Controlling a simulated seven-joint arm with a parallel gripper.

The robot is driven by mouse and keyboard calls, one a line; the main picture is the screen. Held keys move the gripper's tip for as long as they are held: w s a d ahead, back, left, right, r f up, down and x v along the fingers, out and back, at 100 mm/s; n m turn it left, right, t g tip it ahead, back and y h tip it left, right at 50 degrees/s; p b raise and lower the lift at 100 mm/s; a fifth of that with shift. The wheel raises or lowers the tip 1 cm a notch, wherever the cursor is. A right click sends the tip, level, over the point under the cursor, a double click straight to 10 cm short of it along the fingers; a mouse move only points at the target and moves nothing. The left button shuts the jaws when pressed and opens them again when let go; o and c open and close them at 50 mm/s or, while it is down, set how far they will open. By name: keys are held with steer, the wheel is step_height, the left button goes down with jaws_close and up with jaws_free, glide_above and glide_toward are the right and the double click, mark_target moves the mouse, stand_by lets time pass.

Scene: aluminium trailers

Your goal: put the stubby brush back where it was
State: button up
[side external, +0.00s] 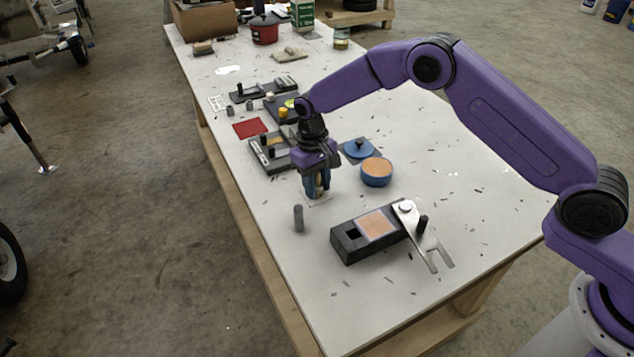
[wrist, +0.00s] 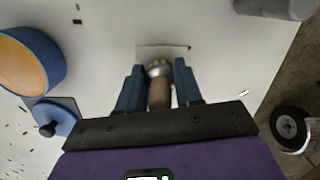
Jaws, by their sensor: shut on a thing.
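My gripper (side external: 318,190) is low over the white table, pointing down, near the table's left edge. In the wrist view its two blue fingers (wrist: 158,68) are closed on the stubby brush (wrist: 159,92), which shows a tan handle and a shiny metal collar. The fingers hide most of the brush in the side view. A thin dark line, part of a pale outlined mark (wrist: 162,46), lies on the table just beyond the fingertips in the wrist view. I cannot tell whether the brush touches the table.
A grey cylinder (side external: 298,218) stands close in front of my gripper. A blue bowl with an orange top (side external: 376,172) and a blue lid (side external: 358,149) are to the right. A black block (side external: 350,245) with a metal forked plate (side external: 424,236) lies nearer. Black fixtures (side external: 268,155) stand behind.

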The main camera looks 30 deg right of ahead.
steer(key=o, duration=1)
steer(key=shift+o, duration=0.2)
step_height(320, 180, up, 12)
steer(key=w, duration=0.1)
steer(key=shift+w+a, duration=0.15)
steer(key=shift+w, duration=0.05)
steer(key=shift+r, duration=0.1)
